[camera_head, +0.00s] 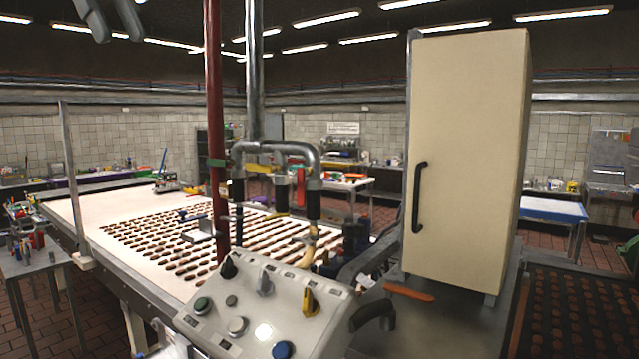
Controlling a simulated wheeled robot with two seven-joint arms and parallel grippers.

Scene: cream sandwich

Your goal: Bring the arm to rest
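My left gripper (158,340) shows at the bottom edge, left of the control panel (270,305). It is small, dark and pale, and mostly cut off by the frame, so I cannot tell whether its fingers are apart. I see nothing clearly held in it. My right gripper is not in view. The long pale conveyor table (90,212) carries rows of brown cream sandwiches (180,250) beyond the panel.
The slanted panel has knobs and buttons and stands close in front. A red pole (214,100) and grey pipework (254,80) rise behind it. A tall cream cabinet (470,150) stands right. A dark tray (575,315) of brown pieces lies at lower right. A small cluttered table (40,262) stands left.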

